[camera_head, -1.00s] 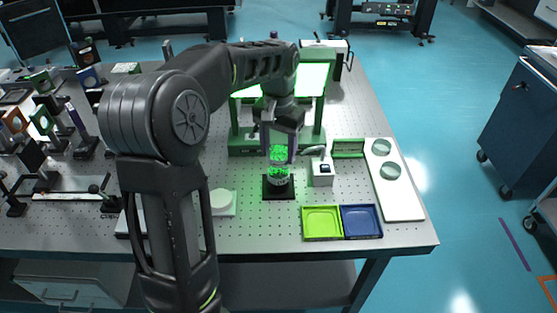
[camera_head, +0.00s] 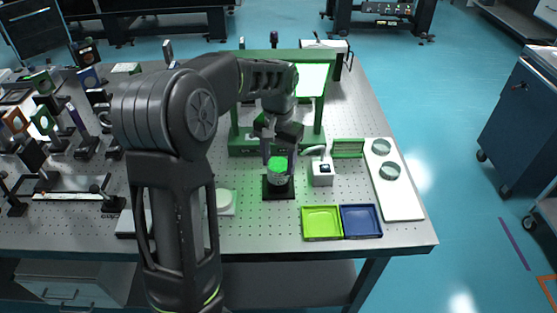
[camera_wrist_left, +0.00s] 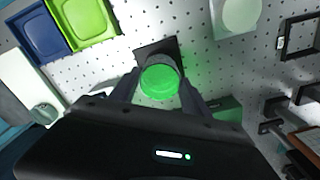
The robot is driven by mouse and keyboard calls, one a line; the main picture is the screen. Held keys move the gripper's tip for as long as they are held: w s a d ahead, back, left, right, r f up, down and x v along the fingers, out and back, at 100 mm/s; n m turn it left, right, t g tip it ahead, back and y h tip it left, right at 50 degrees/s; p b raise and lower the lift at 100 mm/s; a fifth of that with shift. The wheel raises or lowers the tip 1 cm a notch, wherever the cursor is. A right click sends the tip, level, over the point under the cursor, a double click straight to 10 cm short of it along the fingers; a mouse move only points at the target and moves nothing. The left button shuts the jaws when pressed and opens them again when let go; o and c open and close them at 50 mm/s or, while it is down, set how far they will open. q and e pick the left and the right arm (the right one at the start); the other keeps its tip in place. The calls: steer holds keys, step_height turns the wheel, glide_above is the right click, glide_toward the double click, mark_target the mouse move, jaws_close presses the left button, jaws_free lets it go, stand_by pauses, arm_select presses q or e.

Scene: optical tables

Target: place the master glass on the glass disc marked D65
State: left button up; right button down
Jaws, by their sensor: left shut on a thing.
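My left gripper (camera_head: 279,167) is shut on a round glass piece with a bright green top face (camera_head: 279,162), taken to be the master glass. In the left wrist view the green face (camera_wrist_left: 159,83) sits between the two fingers. Below it a clear round glass (camera_head: 278,180) stands on a black square base (camera_head: 279,193). The held piece is right at the top of this glass; I cannot tell whether they touch. No D65 mark is readable. My right gripper is not in view.
A green frame (camera_head: 322,103) with a bright panel stands behind. A small white device (camera_head: 322,173) is close on the right. A white board (camera_head: 403,206) carries two glass discs. Lime (camera_head: 321,222) and blue (camera_head: 361,221) trays lie in front. A pale disc (camera_head: 223,200) is left.

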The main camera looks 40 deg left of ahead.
mark_target(279, 165)
arm_select(q)
steer(key=o, duration=1.5)
steer(key=shift+f, duration=0.1)
steer(key=shift+o, duration=0.2)
step_height(279, 165, up, 12)
steer(key=shift+r+p, duration=0.2)
steer(key=shift+p, duration=0.25)
